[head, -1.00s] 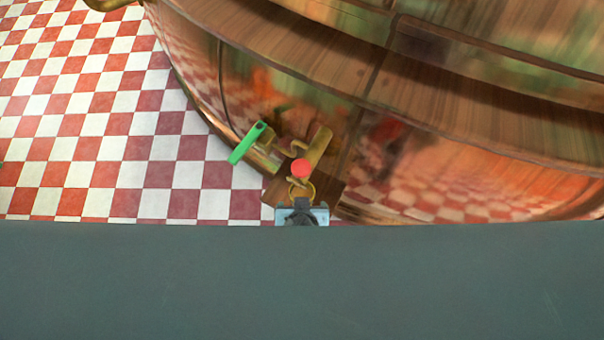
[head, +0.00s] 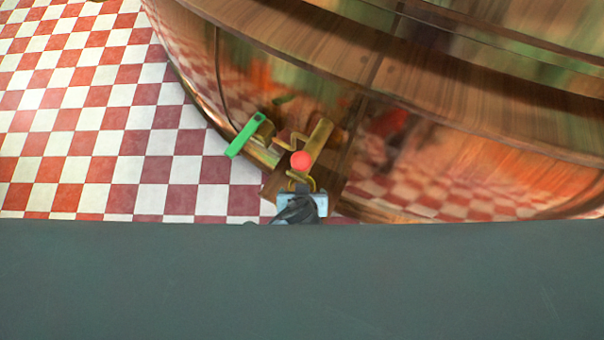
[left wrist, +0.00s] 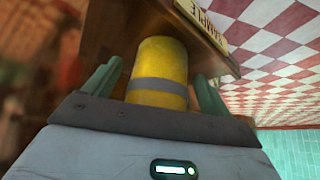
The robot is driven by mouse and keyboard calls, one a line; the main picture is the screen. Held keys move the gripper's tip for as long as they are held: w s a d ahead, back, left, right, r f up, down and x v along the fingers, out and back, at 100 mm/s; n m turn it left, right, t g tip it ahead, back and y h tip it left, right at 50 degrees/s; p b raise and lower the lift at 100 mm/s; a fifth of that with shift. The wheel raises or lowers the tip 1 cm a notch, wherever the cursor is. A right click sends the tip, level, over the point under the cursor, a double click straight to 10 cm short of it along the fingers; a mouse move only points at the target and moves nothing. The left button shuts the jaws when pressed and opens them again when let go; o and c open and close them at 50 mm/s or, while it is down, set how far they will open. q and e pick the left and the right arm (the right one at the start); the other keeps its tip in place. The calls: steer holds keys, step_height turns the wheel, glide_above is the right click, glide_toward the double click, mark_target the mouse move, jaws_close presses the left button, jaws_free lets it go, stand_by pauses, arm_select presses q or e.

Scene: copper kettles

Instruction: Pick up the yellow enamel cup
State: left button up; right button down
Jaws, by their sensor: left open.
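The yellow enamel cup (left wrist: 165,60) has a grey band and fills the space between my left gripper's fingers in the left wrist view. My left gripper (left wrist: 157,72) is open, with one green-grey finger on each side of the cup. I cannot tell whether either finger touches it. In the head view, a yellow rim (head: 303,183), apparently the cup's, shows on a small wooden shelf (head: 332,187) below a brass tap. The pale blue and dark hand beside it appears to be my left gripper, its fingers not clear. My right gripper is in neither view.
A brass tap with a red knob (head: 301,161) stands just over the cup. A green handle (head: 245,135) is at its left. The large copper kettle (head: 480,165) rises close behind. A lettered sign (left wrist: 203,22) is on the shelf edge. Red-and-white checkered floor (head: 90,130) lies left.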

arm_select(q)
steer(key=shift+w+f, duration=0.2)
steer(key=shift+f, duration=0.05)
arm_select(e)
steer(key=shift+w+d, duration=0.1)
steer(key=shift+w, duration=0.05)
arm_select(q)
steer(key=shift+c, duration=0.3)
steer(key=c, duration=1.1)
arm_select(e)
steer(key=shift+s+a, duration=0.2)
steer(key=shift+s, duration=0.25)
arm_select(q)
steer(key=shift+s+r, duration=0.1)
steer(key=shift+r, duration=0.05)
